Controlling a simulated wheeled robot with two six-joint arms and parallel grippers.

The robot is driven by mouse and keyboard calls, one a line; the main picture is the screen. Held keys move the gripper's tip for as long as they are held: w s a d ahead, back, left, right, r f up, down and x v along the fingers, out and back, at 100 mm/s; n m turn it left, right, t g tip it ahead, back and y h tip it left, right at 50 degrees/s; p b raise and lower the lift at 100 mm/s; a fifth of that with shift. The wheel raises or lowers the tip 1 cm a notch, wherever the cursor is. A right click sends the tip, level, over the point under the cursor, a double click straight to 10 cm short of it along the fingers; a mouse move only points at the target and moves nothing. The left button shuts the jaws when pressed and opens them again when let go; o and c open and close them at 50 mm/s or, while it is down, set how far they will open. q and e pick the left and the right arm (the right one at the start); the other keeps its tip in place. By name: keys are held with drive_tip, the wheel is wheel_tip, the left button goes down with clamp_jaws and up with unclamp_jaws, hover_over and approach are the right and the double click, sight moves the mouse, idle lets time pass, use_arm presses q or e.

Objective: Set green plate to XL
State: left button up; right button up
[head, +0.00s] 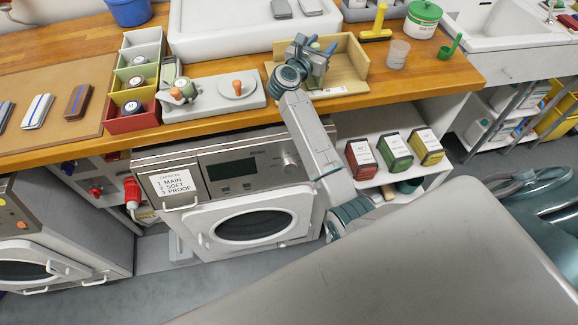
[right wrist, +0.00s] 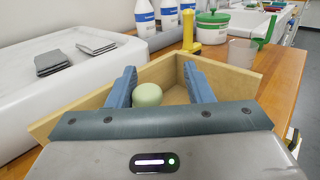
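My right gripper (head: 318,62) is over the wooden open-fronted box (head: 348,62) on the counter. In the right wrist view its blue fingers (right wrist: 160,88) are spread. A pale green rounded thing (right wrist: 148,95) shows between them, nearer the left finger; I cannot tell whether they touch. A light grey base (head: 212,100) left of the box carries two round plates with orange knobs, the left knob (head: 176,93) and the right knob (head: 237,87). I cannot make out a plate clearly marked green, or any XL mark. My left gripper is not in view.
A rack of coloured bins (head: 133,122) holding round things stands left of the base. Behind are a white basin (head: 185,48), a yellow tool (head: 379,25), a clear cup (head: 397,54) and a green-lidded tub (head: 422,20). A machine (head: 190,218) stands below the counter.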

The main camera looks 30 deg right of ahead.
drive_tip(key=shift+s+d, duration=0.25)
drive_tip(key=shift+d, duration=0.1)
drive_tip(key=b+v, duration=0.2)
drive_tip(key=v, duration=0.3)
drive_tip(key=b+v, duration=0.2)
drive_tip(key=v, duration=0.3)
drive_tip(key=shift+w+f, duration=0.1)
drive_tip(key=shift+f, duration=0.1)
drive_tip(key=s+a+r+n+t+y, duration=0.25)
drive_tip(key=a+n+t+y, duration=0.4)
drive_tip(key=n, duration=0.75)
drive_tip(key=s+a+r+n+t+y, duration=0.1)
drive_tip(key=s+a+n+t+y, duration=0.5)
drive_tip(key=n, duration=0.8)
drive_tip(key=s+a+f+n+g+y, duration=0.1)
drive_tip(key=s+f+n+g+y, duration=0.2)
drive_tip(key=f+n, duration=0.5)
drive_tip(key=s+a+f+n+g+y, duration=0.1)
drive_tip(key=s+f+n+g+y, duration=0.3)
drive_tip(key=f, duration=0.8)
drive_tip(key=s+n+g, duration=0.2)
drive_tip(key=n+g, duration=0.1)
drive_tip(key=n, duration=0.1)
drive_tip(key=shift+s+a, duration=0.35)
drive_tip(key=shift+o, duration=0.2)
drive_tip(key=shift+g, duration=0.25)
